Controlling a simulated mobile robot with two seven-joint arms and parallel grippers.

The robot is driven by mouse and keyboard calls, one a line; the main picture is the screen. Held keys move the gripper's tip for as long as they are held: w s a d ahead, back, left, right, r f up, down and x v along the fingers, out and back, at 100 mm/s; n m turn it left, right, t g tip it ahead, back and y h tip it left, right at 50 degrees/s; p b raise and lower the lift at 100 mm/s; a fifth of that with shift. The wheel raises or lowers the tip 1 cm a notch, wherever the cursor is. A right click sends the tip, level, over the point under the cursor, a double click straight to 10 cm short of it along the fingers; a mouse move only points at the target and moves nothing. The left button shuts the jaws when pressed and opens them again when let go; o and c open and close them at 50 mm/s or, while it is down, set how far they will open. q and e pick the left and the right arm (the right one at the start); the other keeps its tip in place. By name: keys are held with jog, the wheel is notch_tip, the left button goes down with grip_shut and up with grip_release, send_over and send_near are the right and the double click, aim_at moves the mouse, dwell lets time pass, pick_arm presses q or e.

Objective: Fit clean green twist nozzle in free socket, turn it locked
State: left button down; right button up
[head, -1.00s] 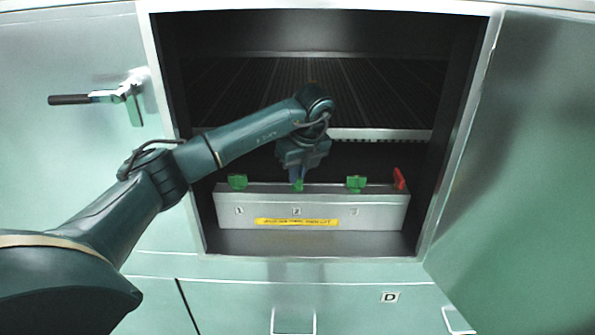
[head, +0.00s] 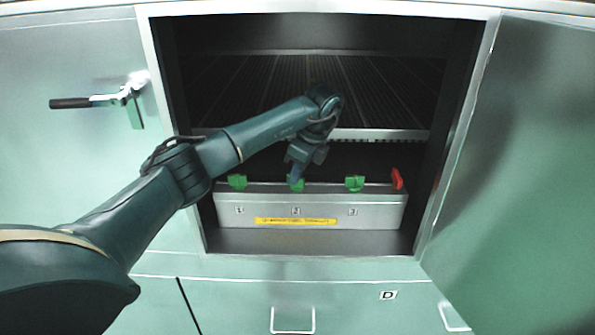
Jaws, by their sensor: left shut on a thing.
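My left gripper (head: 294,179) reaches down into the open cabinet and is shut on the green twist nozzle (head: 298,186) at position 2 on top of the metal box (head: 375,212). The nozzle stands at the box's top edge and its wing shows broadly to the front. The gripper covers part of it, and its seat in the socket is hidden. Two other green nozzles stand on the box, one above label 1 (head: 237,182) and one above label 3 (head: 355,183). My right gripper is not in view.
A red lever (head: 397,179) stands at the box's right end. A yellow label (head: 295,221) is on the box front. A dark slatted rack (head: 385,95) lies above and behind. The open cabinet door (head: 520,150) stands at right, and a latch handle (head: 100,98) sticks out at left.

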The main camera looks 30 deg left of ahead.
pick_arm(q)
jog(key=n+p, duration=0.1)
jog(key=n, duration=0.1)
jog(key=shift+r+n+g, duration=0.15)
jog(key=shift+n+g, duration=0.25)
jog(key=shift+w+n+g+h, duration=0.1)
jog(key=shift+n+g+h, duration=0.2)
jog(key=shift+n, duration=0.9)
jog(key=c, duration=1.5)
grip_release()
jog(key=shift+o, duration=0.2)
